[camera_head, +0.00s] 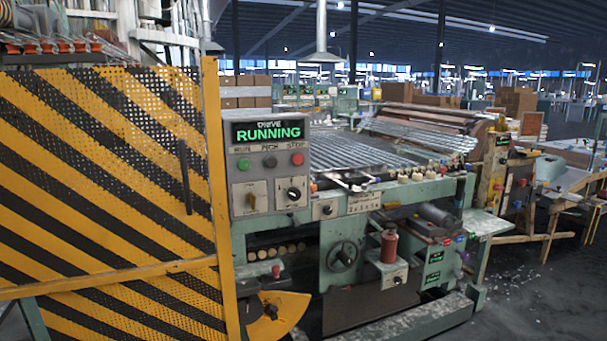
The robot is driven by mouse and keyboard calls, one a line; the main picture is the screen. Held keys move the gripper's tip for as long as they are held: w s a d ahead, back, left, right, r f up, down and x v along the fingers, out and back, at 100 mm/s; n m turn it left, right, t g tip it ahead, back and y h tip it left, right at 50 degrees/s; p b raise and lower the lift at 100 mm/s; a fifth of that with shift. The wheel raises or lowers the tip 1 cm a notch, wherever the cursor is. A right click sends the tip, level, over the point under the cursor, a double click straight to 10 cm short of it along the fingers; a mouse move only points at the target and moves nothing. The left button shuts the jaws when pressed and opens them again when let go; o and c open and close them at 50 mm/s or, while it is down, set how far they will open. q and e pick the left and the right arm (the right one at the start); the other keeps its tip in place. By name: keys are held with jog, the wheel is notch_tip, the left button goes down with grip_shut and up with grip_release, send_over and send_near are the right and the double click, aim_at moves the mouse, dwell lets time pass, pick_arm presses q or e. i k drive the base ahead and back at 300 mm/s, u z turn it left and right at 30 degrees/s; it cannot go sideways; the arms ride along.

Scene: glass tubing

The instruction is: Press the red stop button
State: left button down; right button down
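A grey control box (268,200) stands at the middle left on the green machine. Its display (268,131) reads "DRIVE RUNNING" in green. Below it is a row of three round buttons: a green one (243,164) at left, a dark one (270,162) in the middle, and the red stop button (297,159) at right under small lettering. Two rotary switches sit lower on the box. Nothing covers the red button. Neither of my grippers shows in this view.
A yellow and black striped mesh guard (105,190) fills the left side, its yellow edge post beside the control box. The green machine (410,195) extends right with a glass tube bed (350,150) and a handwheel (343,256). Open floor (540,290) lies at lower right.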

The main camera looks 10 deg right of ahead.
aim_at(297, 159)
jog(key=k, duration=0.75)
jog(key=u, duration=0.85)
jog(key=i, duration=1.95)
jog(key=z, duration=0.9)
jog(key=i, duration=0.4)
jog(key=z, duration=0.2)
